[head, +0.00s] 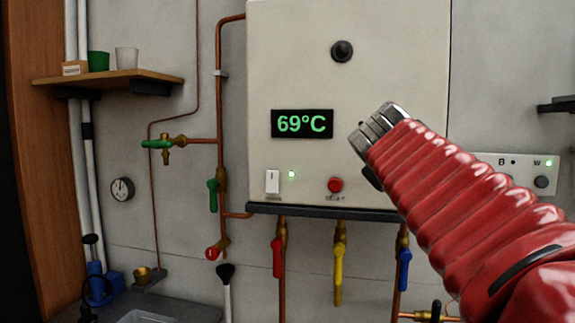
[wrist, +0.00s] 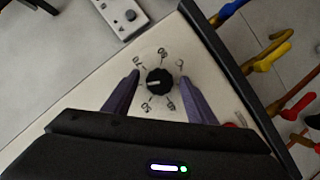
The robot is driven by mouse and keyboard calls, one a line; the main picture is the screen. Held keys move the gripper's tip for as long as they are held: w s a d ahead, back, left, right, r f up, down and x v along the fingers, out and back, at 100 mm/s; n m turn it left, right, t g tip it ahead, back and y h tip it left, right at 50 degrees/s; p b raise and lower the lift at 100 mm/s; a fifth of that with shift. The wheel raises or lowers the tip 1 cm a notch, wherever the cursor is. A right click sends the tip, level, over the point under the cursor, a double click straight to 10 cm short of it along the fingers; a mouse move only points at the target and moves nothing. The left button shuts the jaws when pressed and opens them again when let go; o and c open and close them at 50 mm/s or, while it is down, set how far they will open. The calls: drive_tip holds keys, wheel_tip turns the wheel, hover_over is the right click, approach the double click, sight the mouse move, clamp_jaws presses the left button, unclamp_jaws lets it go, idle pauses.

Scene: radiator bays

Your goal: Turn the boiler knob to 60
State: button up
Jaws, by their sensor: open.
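The boiler (head: 300,60) is a pale wall cabinet. Its green display (head: 302,123) reads 69°C. In the wrist view the boiler knob (wrist: 160,81) is round, black and ribbed, with a pale mark toward its left side. My gripper (wrist: 159,68) is open, with one purple finger on each side of the knob and a gap on both sides. In the head view my red-sleeved arm crosses the boiler's lower right and hides the fingertips and this knob.
A black round fitting (head: 342,51) is higher on the boiler. A red button (head: 335,185) and white switch (head: 272,181) sit below the display. Red, yellow (head: 339,262) and blue valve handles hang below. A small control box (head: 515,172) is at right.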

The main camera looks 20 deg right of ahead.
drive_tip(key=v, duration=1.3)
drive_tip(key=shift+s+a, duration=0.25)
drive_tip(key=shift+a, duration=0.05)
drive_tip(key=shift+r, duration=0.15)
drive_tip(key=w+a+f+n+g+y, duration=0.1)
drive_tip(key=a+f+y, duration=0.25)
drive_tip(key=f, duration=0.65)
drive_tip(key=w+a+f+y, duration=0.1)
drive_tip(key=a+f+y, duration=0.3)
drive_tip(key=f, duration=0.7)
drive_tip(key=s+a+f+g+y, duration=0.1)
drive_tip(key=s+a+f, duration=0.2)
drive_tip(key=f, duration=0.4)
drive_tip(key=s+a+f+g+y, duration=0.1)
drive_tip(key=s+a+f, duration=0.3)
drive_tip(key=f, duration=0.3)
drive_tip(key=s+a+f+y, duration=0.2)
drive_tip(key=s+a+f, duration=0.1)
drive_tip(key=a+f, duration=0.3)
drive_tip(key=shift+s+f+g, duration=0.25)
drive_tip(key=shift+f+g, duration=0.15)
drive_tip(key=shift+f, duration=0.45)
